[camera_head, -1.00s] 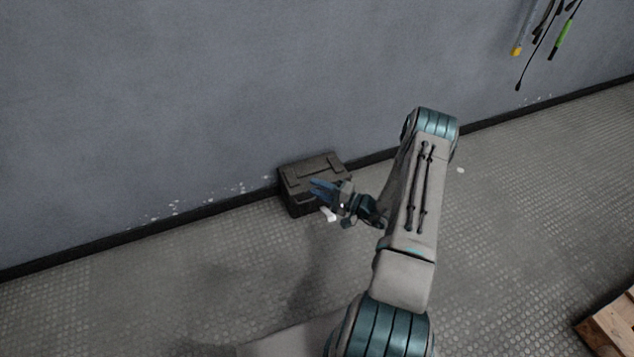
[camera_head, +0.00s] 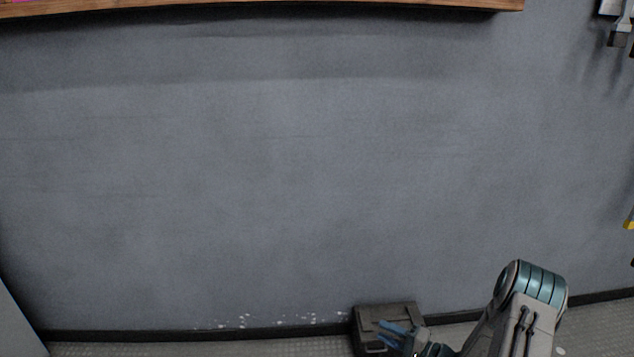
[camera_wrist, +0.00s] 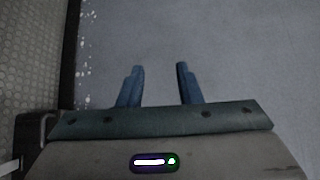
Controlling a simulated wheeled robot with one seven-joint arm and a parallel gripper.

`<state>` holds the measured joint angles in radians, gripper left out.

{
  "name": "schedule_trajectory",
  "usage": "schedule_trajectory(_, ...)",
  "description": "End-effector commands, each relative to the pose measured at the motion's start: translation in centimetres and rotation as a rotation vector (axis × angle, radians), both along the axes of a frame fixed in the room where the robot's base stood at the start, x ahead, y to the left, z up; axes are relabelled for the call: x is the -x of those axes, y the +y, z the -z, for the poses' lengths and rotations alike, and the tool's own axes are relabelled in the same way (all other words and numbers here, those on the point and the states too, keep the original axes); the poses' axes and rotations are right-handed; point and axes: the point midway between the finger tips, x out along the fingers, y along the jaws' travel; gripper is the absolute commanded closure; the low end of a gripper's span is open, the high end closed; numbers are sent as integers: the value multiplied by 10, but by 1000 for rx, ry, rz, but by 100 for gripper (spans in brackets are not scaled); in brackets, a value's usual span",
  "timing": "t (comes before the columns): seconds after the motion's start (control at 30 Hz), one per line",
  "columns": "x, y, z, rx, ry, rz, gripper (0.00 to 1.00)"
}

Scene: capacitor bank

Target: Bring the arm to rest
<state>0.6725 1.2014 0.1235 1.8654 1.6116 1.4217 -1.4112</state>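My gripper (camera_head: 397,334) shows at the bottom of the head view, in front of a dark toolbox on the floor. In the wrist view my gripper (camera_wrist: 158,84) has its two blue fingers apart with nothing between them. Beyond the fingers is bare grey wall. My arm is bent, with its elbow raised at the lower right of the head view; its lower part is out of the frame.
The dark toolbox (camera_head: 388,312) stands against the wall (camera_head: 250,180). A wooden shelf edge (camera_head: 260,9) runs along the top. Tools (camera_head: 617,36) hang at the right edge. A strip of patterned floor (camera_head: 200,348) shows at the bottom.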

Motion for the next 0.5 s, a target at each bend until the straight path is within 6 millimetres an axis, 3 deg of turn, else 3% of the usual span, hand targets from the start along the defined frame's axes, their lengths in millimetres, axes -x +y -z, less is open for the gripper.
schedule_trajectory(0.03,1,10,-33,20,7,-57,68)
schedule_trajectory(0.1,6,25,-68,49,35,-146,68)
schedule_trajectory(0.5,72,94,-234,344,232,-561,68)
